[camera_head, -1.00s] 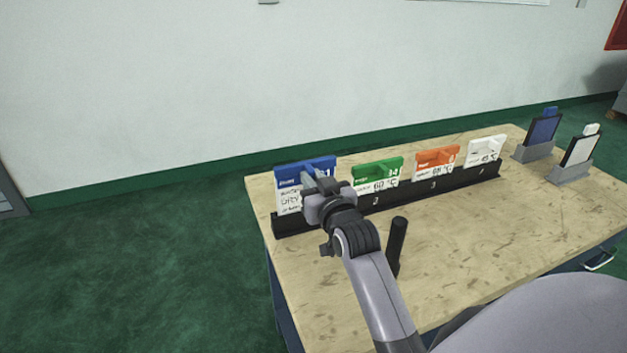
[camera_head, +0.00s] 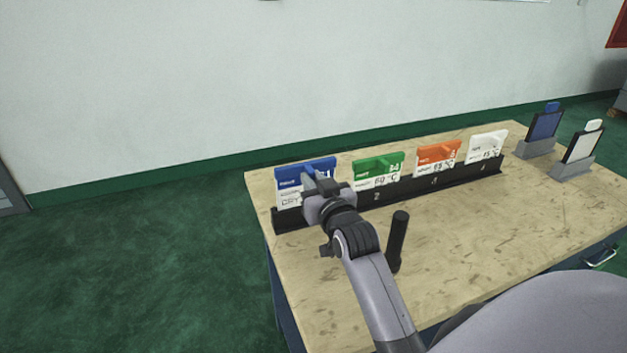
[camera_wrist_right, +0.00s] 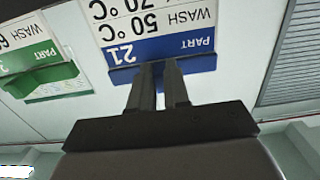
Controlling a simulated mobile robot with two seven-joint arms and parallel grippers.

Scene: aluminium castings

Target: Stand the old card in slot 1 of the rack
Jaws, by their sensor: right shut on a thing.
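A card with a blue top (camera_head: 290,174) stands roughly upright at slot 1, the left end of the black rack (camera_head: 405,192). My right gripper (camera_head: 314,178) is shut on its blue top edge from the front. In the right wrist view the blue card (camera_wrist_right: 185,45) appears upside down, reading "PART 21", between the fingertips (camera_wrist_right: 160,72). The gripper and wrist hide part of the card and the slot's number. Whether the card's lower edge is fully seated I cannot tell. My left gripper is not in view.
Green (camera_head: 378,166), orange (camera_head: 438,155) and white (camera_head: 488,145) cards stand in slots 2, 3 and 4. Two grey holders with a blue card (camera_head: 543,126) and a white card (camera_head: 583,147) stand at right. The right front tabletop is clear.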

